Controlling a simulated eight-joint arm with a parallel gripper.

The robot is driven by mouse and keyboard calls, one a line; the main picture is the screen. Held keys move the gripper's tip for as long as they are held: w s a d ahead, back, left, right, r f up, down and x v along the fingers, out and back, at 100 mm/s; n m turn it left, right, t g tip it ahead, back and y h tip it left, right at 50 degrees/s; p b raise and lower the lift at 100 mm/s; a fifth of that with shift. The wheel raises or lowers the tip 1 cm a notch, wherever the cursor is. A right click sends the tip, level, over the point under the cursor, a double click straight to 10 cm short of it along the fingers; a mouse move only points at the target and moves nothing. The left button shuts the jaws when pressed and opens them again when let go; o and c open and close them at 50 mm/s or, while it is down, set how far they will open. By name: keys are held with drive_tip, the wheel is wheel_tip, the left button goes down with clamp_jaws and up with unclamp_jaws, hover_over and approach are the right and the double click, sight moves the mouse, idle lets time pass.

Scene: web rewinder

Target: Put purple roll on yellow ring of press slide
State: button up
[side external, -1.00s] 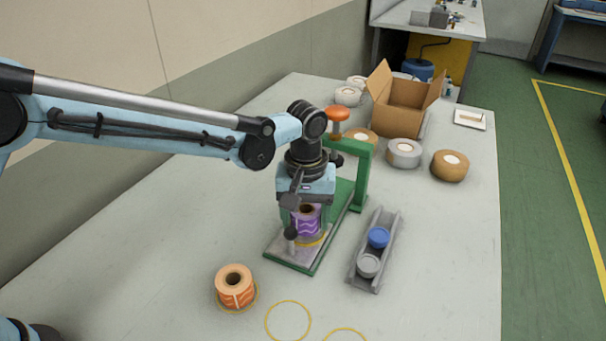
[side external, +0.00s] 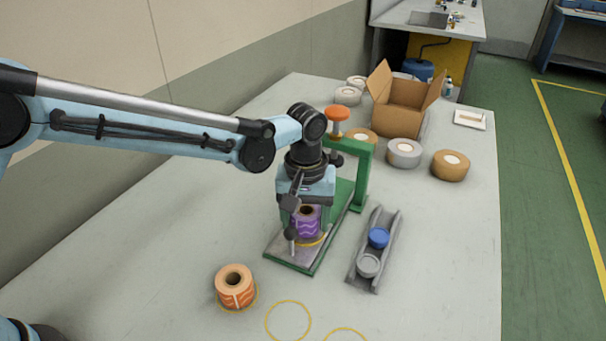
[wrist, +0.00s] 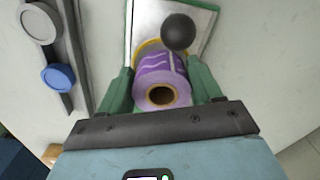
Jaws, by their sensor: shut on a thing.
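The purple roll (side external: 306,223) has a brown core and pale wavy lines. It is upright over the yellow ring (side external: 314,241) on the grey press slide (side external: 296,250). My gripper (side external: 306,215) is shut on the roll from above, with its green fingers on both sides. In the wrist view the roll (wrist: 162,85) sits between the fingers, and part of the yellow ring (wrist: 146,46) shows beyond it. The roll's underside is hidden, so I cannot tell whether it touches the slide. A dark ball knob (wrist: 178,32) stands close to the roll.
The green press frame (side external: 362,172) stands behind the slide. A grey channel (side external: 362,276) with a blue cap (side external: 378,237) and a grey cap (side external: 368,265) lies to the right. An orange roll (side external: 235,287) stands front left. Tape rolls and a cardboard box (side external: 398,103) are behind.

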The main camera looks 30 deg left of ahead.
drive_tip(key=shift+f, duration=0.6)
idle(1.0)
drive_tip(key=o, duration=1.1)
wheel_tip(320, 180, up, 8)
drive_tip(key=shift+f, duration=0.25)
idle(0.3)
idle(0.5)
